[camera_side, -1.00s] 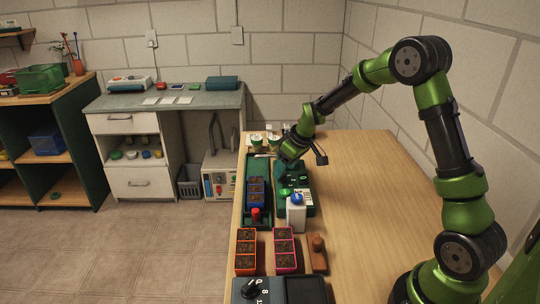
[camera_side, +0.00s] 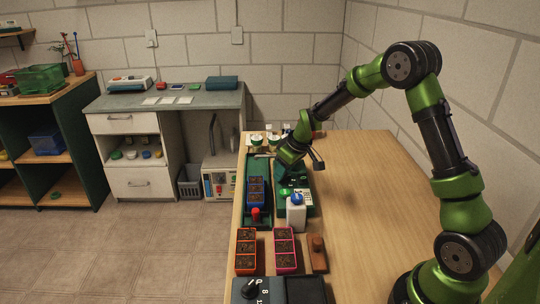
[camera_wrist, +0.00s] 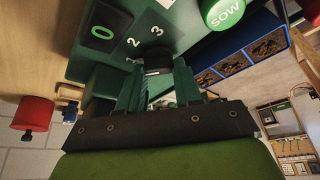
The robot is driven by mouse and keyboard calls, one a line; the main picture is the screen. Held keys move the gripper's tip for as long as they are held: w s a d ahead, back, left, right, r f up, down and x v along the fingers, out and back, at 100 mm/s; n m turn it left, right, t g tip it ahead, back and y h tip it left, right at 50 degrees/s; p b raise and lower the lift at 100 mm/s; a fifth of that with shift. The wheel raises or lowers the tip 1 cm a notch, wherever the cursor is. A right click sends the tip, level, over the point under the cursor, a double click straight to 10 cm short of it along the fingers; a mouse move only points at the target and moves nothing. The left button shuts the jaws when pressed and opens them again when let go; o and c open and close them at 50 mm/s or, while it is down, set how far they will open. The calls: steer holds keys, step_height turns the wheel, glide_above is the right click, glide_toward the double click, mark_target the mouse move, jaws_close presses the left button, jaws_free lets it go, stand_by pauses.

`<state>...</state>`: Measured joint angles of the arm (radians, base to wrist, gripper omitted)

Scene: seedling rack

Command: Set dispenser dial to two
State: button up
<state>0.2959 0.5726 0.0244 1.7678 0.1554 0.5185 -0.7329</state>
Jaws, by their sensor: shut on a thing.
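The green dispenser (camera_side: 308,209) stands on the wooden table; its panel (camera_wrist: 180,22) shows close up in the wrist view. White numerals 2 and 3 are printed beside the small black dial (camera_wrist: 156,61). A dark display (camera_wrist: 102,33) reads a green 0. A round green SOW button (camera_wrist: 222,12) is at the top right. My gripper (camera_wrist: 157,74) is shut on the dial from the near side, one finger on either side. In the side view, my gripper (camera_side: 285,164) is over the far part of the dispenser.
A blue seedling tray (camera_side: 256,190) lies left of the dispenser. A white bottle (camera_side: 296,212) with a blue cap stands at its near end. Orange (camera_side: 245,250) and pink (camera_side: 284,250) trays lie nearer. The table's right side is clear.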

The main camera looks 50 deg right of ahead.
steer(key=m, duration=0.2)
steer(key=m+h, duration=0.1)
steer(key=m, duration=0.1)
steer(key=shift+a+h, duration=0.2)
steer(key=shift+h, duration=0.1)
steer(key=m+h, duration=0.1)
steer(key=m, duration=0.2)
steer(key=m+g, duration=0.1)
steer(key=m, duration=0.1)
steer(key=shift+m+h, duration=0.4)
stand_by(0.3)
steer(key=o, duration=1)
steer(key=shift+o, duration=0.2)
steer(key=v, duration=1.6)
steer(key=shift+w+a+r, duration=0.2)
steer(key=shift+r, duration=0.25)
